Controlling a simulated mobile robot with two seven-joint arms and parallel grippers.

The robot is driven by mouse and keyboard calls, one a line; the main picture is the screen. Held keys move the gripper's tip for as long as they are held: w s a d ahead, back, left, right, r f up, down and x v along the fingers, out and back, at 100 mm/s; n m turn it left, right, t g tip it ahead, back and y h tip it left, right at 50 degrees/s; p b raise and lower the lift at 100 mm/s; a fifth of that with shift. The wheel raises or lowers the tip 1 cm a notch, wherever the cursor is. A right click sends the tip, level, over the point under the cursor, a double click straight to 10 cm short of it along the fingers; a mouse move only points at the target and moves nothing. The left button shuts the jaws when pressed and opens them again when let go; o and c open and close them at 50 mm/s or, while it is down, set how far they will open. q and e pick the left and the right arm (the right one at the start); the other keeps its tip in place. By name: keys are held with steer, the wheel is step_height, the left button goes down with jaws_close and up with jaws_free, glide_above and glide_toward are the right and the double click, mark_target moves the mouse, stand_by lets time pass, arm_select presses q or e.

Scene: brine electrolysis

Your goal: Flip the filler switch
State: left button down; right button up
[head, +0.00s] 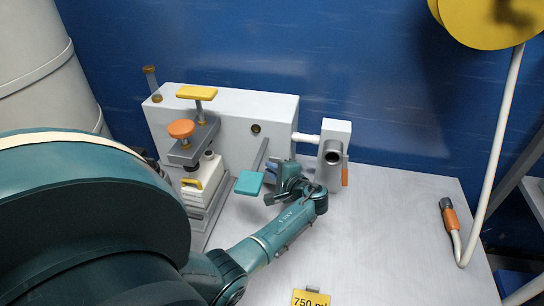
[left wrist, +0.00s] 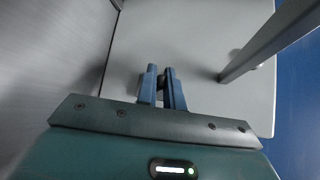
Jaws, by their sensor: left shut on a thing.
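A white box-shaped unit (head: 225,108) stands against the blue wall. Its pale front panel (left wrist: 200,35) fills much of the left wrist view. My left gripper (head: 287,177) is low at the right part of this panel, right of a teal paddle lever (head: 249,183). In the left wrist view my left gripper's blue fingers (left wrist: 162,82) are close together at the panel, with a small dark part (left wrist: 161,80) between them. This part looks like the filler switch; the fingers hide most of it. In the head view the gripper hides it. My right gripper is not in view.
The lever's grey bar (left wrist: 265,42) passes close to my fingers. A grey post with a round opening (head: 333,150) stands right of my gripper. A press with an orange knob (head: 181,129) is at left. A hose with an orange end (head: 450,217) lies at right. A yellow "750 ml" sign (head: 310,299) is in front.

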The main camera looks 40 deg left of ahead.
arm_select(q)
steer(key=shift+r+h, duration=0.15)
steer(key=shift+h, duration=0.15)
steer(key=c, duration=1.5)
jaws_free()
